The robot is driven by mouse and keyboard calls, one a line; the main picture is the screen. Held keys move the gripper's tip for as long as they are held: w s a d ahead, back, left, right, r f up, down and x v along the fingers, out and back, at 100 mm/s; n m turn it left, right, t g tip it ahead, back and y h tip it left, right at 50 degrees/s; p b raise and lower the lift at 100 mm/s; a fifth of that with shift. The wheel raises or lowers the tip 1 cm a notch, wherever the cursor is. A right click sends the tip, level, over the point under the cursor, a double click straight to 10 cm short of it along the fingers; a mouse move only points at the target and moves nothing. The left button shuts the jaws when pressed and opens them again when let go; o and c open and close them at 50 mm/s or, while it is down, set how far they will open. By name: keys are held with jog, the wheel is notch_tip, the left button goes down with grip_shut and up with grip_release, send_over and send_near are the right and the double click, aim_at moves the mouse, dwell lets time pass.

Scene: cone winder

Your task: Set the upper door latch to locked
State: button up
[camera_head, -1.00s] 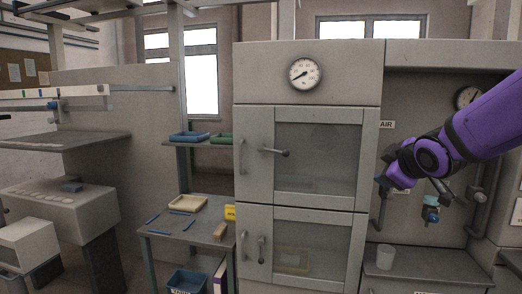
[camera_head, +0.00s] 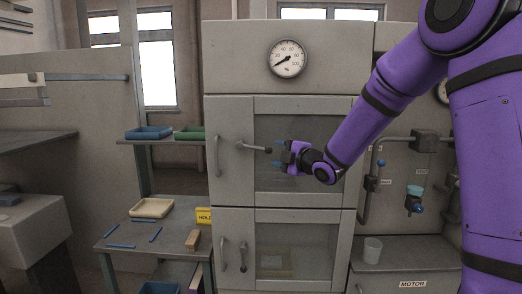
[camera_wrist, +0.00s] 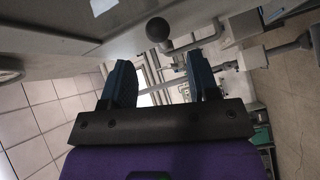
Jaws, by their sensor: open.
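The upper door (camera_head: 305,150) of the grey cabinet is closed. Its latch (camera_head: 253,147) is a lever pointing right, roughly horizontal, with a dark ball at its end. My gripper (camera_head: 276,153) is open and empty, just right of the ball in the head view. In the wrist view the ball (camera_wrist: 157,29) lies beyond the fingertips of my gripper (camera_wrist: 162,75), apart from them and near the middle between the two fingers.
A vertical door handle (camera_head: 217,156) stands left of the latch. The lower door has its own latch (camera_head: 243,257), hanging downward. A round gauge (camera_head: 287,59) is above. Pipes and a valve (camera_head: 414,197) are at right. A shelf with a blue tray (camera_head: 149,133) is at left.

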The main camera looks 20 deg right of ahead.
aim_at(268, 150)
jog(key=x, duration=0.7)
jog(key=shift+w+a, duration=0.1)
jog(key=shift+w, duration=0.15)
grip_shut()
